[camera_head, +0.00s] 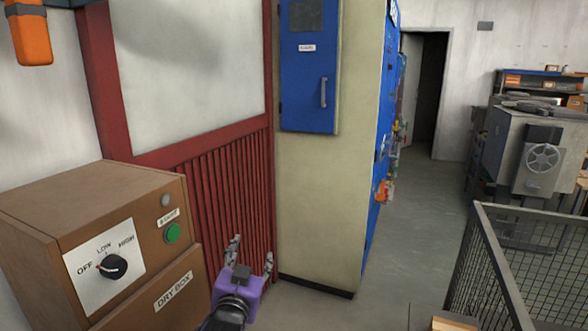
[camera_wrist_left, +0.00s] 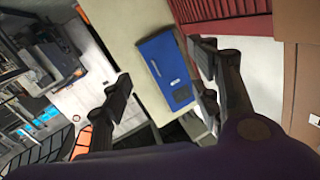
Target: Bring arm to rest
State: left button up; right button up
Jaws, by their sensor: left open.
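My left gripper (camera_head: 252,257) comes in at the bottom of the head view, with a purple body and grey fingers. It is open and empty, just right of the brown dry box (camera_head: 80,220) and in front of the red slatted panel. In the left wrist view its two fingers (camera_wrist_left: 160,85) stand wide apart with nothing between them. The dry box carries a black knob (camera_head: 113,267) on a white dial plate marked OFF, LOW and HIGH; its pointer is on the OFF side. A green button (camera_head: 173,233) sits to the right of the dial. My right gripper is not in view.
A red slatted panel (camera_head: 225,185) and a beige cabinet wall (camera_head: 325,180) with a blue door (camera_head: 308,85) stand behind the gripper. A mesh cage (camera_head: 530,270) is at the lower right. Open grey floor (camera_head: 420,200) leads to a dark doorway (camera_head: 428,90).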

pick_arm(q)
jog(key=s+a+f+n+g, duration=0.1)
jog(key=s+a+f+g, duration=0.2)
jog(key=s+f, duration=1.1)
jog(key=s+a+f+n+g, duration=0.1)
jog(key=s+a+f+g, duration=0.2)
jog(key=s+f, duration=1.1)
jog(key=s+a+f+n+g, duration=0.1)
jog(key=s+a+f+g, duration=0.1)
jog(key=s+f, duration=0.7)
jog(key=s, duration=0.2)
jog(key=shift+s+a+f+g+y, duration=0.25)
jog(key=shift+s+a+g+y, duration=0.05)
jog(key=shift+s+y, duration=0.1)
